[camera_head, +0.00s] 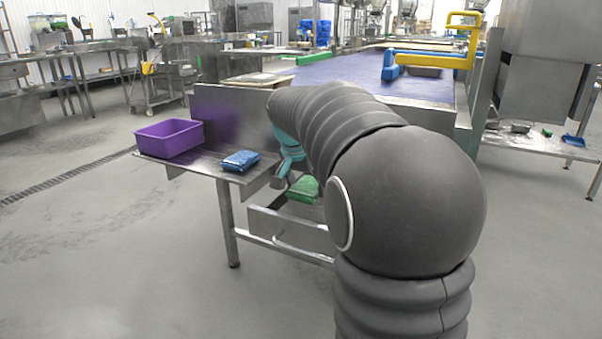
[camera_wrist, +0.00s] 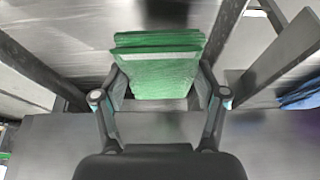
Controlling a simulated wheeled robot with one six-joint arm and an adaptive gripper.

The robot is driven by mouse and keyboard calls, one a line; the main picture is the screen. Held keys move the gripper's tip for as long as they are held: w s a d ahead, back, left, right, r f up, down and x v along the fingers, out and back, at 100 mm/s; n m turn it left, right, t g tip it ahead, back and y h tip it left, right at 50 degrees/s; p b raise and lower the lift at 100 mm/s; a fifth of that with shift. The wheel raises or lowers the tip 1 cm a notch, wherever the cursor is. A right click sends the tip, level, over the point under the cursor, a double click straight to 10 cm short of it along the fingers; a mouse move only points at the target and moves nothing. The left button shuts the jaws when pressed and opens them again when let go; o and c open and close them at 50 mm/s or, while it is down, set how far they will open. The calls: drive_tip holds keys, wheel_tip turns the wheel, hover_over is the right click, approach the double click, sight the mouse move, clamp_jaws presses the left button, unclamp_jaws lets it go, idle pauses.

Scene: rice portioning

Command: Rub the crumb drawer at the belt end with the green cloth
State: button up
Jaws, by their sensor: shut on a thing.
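The green cloth (camera_head: 303,188) is a folded pad, held between the two fingers of my gripper (camera_wrist: 158,85). In the wrist view the cloth (camera_wrist: 155,62) fills the gap between the fingers. The crumb drawer (camera_head: 290,228) is an open metal drawer with a bar handle, below the metal table at the belt end. The cloth shows at the drawer's opening in the head view. I cannot tell whether it touches the drawer's floor. My arm hides the drawer's right part and much of the gripper.
A blue folded pad (camera_head: 241,161) and a purple bin (camera_head: 169,138) stand on the metal side shelf (camera_head: 205,164) left of the drawer. The purple belt (camera_head: 345,72) with a yellow and blue frame (camera_head: 437,50) runs behind. The floor at the left is free.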

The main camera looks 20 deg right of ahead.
drive_tip(key=shift+r+p, duration=0.8)
drive_tip(key=shift+r, duration=0.5)
